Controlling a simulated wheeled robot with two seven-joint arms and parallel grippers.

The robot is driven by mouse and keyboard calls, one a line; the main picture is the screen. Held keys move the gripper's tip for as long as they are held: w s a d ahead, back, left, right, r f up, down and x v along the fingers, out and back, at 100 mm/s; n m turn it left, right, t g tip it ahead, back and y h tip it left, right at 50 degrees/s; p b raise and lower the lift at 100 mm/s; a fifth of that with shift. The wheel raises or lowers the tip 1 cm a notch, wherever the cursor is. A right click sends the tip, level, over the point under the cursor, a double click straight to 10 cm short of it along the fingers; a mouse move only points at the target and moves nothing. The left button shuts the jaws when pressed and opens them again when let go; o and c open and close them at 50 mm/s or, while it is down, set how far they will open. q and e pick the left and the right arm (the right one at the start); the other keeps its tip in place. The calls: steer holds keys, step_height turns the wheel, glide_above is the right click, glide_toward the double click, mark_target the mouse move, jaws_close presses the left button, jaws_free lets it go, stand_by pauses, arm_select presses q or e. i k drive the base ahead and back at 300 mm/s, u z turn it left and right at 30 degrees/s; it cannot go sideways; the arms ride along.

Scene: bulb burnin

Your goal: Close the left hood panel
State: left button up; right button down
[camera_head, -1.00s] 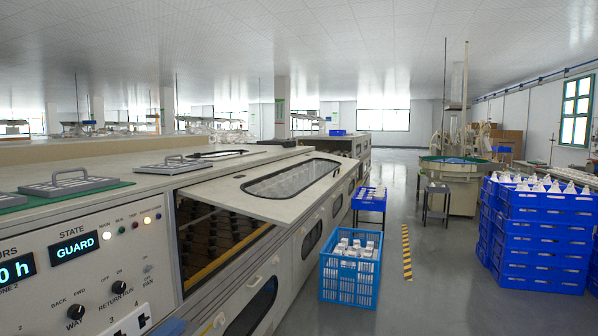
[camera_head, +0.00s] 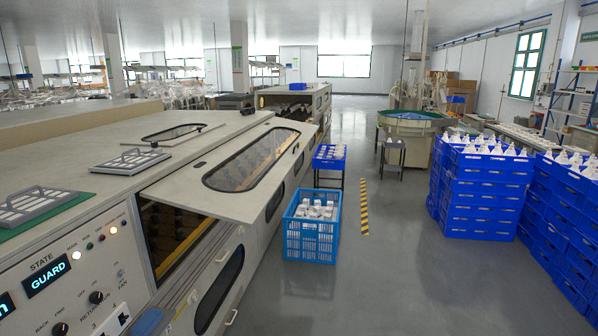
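The long beige machine fills the left side of the head view. A hood panel (camera_head: 207,194) with an oval window (camera_head: 250,160) sticks out over the aisle side, raised, with a dark opening (camera_head: 163,235) showing under its near edge. I cannot tell from this view whether this is the left panel. The control panel (camera_head: 75,268) at the near left has a display reading GUARD (camera_head: 47,277). Neither of my grippers is in view.
A blue crate (camera_head: 311,240) with white items stands on the floor beside the machine. A smaller blue crate (camera_head: 329,163) sits on a stand behind it. Stacked blue crates (camera_head: 482,190) stand to the right. The grey aisle floor (camera_head: 380,270) between is clear.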

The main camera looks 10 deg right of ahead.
mark_target(186, 188)
steer(key=z, duration=0.65)
steer(key=i, duration=1.4)
steer(key=z, duration=0.3)
